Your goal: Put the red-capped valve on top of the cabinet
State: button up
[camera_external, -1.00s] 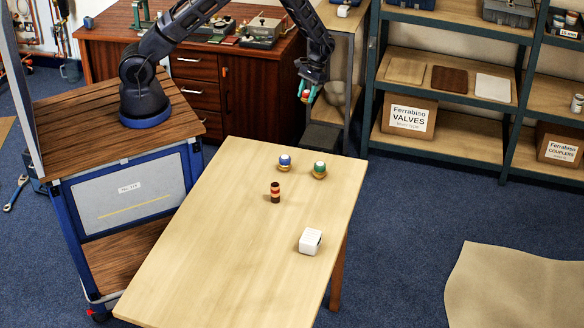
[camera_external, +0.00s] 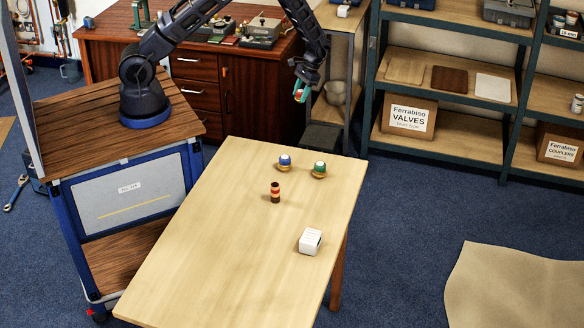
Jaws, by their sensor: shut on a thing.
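My gripper (camera_external: 301,91) hangs in the air behind the far edge of the table, in front of the narrow shelf stand. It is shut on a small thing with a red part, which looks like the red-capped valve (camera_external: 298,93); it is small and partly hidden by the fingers. A dark reddish-brown wooden cabinet (camera_external: 196,92) with several drawers stands at the back left, and its top bears tools and small parts. My gripper is to the right of the cabinet's drawers and lower than its top in the picture.
A blue-capped valve (camera_external: 285,162) and a green-capped valve (camera_external: 319,170) stand on the wooden table (camera_external: 225,245), with a dark red-banded cylinder (camera_external: 275,192) and a white block (camera_external: 310,241). A narrow stand (camera_external: 343,50) and shelving (camera_external: 451,90) are behind.

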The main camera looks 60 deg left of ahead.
jog(key=s+d+r, duration=0.3)
jog(key=s+d, duration=0.2)
jog(key=d, duration=0.6)
jog(key=s+d+r+n, duration=0.1)
jog(key=s+d+r, duration=0.3)
jog(key=d, duration=0.7)
jog(key=s+d+r, duration=0.3)
jog(key=s+d, duration=0.2)
jog(key=d, duration=0.6)
notch_tip(320, 180, up, 11)
jog(key=n, duration=0.1)
send_over(247, 217)
jog(key=w, duration=0.2)
jog(key=shift+h, duration=0.5)
jog(key=f, duration=1.9)
jog(key=shift+s+a+f, duration=0.1)
jog(key=shift+a+f, duration=0.1)
jog(key=shift+f, duration=0.2)
jog(key=o, duration=1)
jog(key=shift+f, duration=0.1)
jog(key=shift+o, duration=0.2)
